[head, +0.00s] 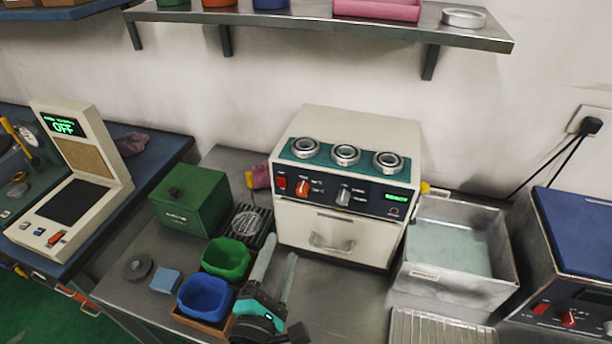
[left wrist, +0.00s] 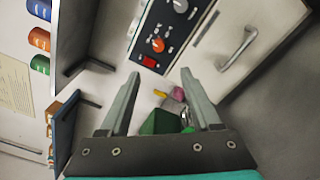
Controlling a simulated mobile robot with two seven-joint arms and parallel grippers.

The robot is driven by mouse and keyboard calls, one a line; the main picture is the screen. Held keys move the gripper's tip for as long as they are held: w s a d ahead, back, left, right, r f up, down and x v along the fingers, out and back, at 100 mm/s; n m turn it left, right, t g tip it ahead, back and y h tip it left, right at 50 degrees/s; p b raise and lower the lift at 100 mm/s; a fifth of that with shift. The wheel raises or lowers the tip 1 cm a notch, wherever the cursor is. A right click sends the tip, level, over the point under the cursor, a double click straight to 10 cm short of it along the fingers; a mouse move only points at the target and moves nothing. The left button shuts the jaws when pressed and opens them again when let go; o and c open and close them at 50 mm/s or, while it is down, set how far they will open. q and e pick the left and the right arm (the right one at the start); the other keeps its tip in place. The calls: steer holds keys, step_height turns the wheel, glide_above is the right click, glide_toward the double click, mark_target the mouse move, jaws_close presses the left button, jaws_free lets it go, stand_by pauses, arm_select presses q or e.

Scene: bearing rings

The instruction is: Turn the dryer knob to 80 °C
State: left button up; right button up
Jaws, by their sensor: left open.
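The white dryer (head: 290,227) stands on the steel bench against the wall, its dark control panel facing me. The panel has an orange knob (head: 303,188), a grey knob (head: 344,195), a red switch (head: 281,183) and a small green-lit display (head: 396,198). The dial marks are too small to read. My left gripper (head: 279,247) is open and empty, in front of and below the panel's left part. In the left wrist view, the orange knob (left wrist: 158,45) lies beyond the open fingertips (left wrist: 160,73), apart from them. My right gripper is not in view.
Three bearing rings (head: 345,154) sit on the dryer's top front. A green bin (head: 227,258) and blue bin (head: 204,296) stand close left of my gripper. A green box (head: 190,202) is behind them. A steel basin (head: 448,283) is at right; a shelf (head: 300,19) hangs above.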

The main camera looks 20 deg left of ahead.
mark_target(301, 194)
arm_select(q)
steer(key=w, duration=0.6)
steer(key=w+p, duration=0.1)
steer(key=w, duration=0.6)
steer(key=shift+w+a+r, duration=0.1)
steer(key=shift+a+r, duration=0.05)
steer(key=shift+a, duration=0.05)
steer(key=shift+w, duration=0.95)
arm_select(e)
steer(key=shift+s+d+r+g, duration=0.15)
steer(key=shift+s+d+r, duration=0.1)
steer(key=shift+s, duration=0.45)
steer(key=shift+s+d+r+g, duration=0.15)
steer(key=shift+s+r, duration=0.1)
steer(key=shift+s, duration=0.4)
arm_select(q)
jaws_close()
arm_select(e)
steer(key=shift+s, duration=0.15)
